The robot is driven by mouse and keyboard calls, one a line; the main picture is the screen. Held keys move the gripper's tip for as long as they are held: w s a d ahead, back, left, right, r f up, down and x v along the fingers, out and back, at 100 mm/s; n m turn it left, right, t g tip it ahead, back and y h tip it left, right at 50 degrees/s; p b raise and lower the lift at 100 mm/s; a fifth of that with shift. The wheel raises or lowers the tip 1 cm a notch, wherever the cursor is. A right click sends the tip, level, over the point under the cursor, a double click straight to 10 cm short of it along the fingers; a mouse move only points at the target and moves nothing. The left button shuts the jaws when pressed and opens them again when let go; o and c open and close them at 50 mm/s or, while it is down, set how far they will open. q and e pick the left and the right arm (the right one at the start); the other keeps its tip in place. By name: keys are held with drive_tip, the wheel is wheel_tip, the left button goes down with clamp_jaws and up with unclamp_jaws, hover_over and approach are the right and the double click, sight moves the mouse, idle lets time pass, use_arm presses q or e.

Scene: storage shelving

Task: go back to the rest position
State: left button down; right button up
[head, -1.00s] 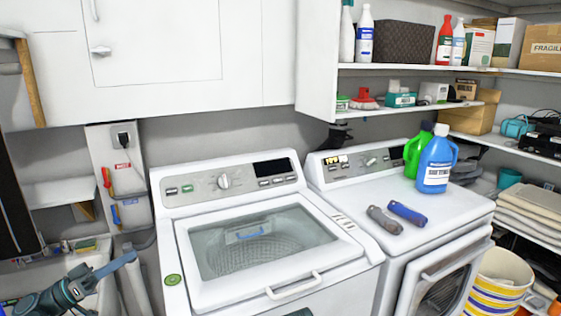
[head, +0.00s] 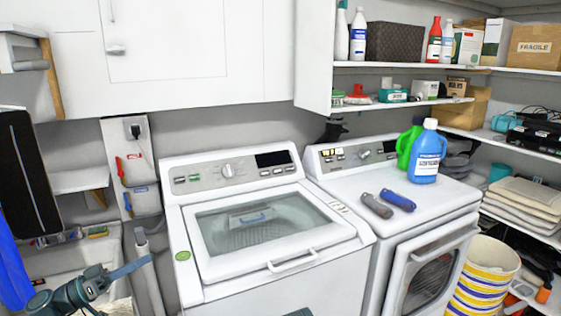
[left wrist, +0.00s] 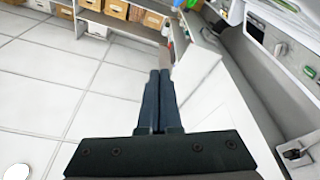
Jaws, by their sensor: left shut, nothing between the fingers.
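My left gripper (head: 132,268) is at the lower left of the head view, in front of the wall to the left of the white top-loading washer (head: 192,272). Its two blue fingers lie together. In the left wrist view the fingers (left wrist: 159,74) are shut with nothing between them and point out over the white tiled floor (left wrist: 100,105). My right gripper is not seen; only a small dark teal piece shows at the bottom edge of the head view.
A front-loading dryer (head: 440,230) stands right of the washer, with blue (head: 427,158) and green (head: 404,150) bottles on top. A striped bin (head: 482,280) is beside it. Shelves with boxes (left wrist: 116,9) are at the far end of the floor.

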sight(198, 295)
use_arm(q)
drive_tip(key=s+d+f+n+g+y+b, duration=0.15)
drive_tip(key=d+f+g+y+b, duration=0.5)
drive_tip(key=d+f, duration=1.3)
drive_tip(key=s+d+f+g+y+b, duration=0.1)
drive_tip(key=s+d+f+g+y, duration=0.1)
drive_tip(key=s+d+f+y, duration=0.3)
drive_tip(key=s+d+f+n+g+y+b, duration=0.1)
drive_tip(key=s+f+y, duration=0.2)
drive_tip(key=f, duration=0.3)
drive_tip(key=s+d+f+g+y+b, duration=0.1)
drive_tip(key=s+d+f+g+y, duration=0.1)
drive_tip(key=s+d+f+y, duration=0.3)
wheel_tip(198, 295, up, 17)
drive_tip(key=w+a+p, duration=0.1)
drive_tip(key=a+p, duration=0.1)
drive_tip(key=p, duration=1.5)
drive_tip(key=shift+w+a+f+t+h, duration=0.15)
drive_tip(key=shift+a+f+t+h, duration=0.05)
drive_tip(key=shift+a+t+h, duration=0.15)
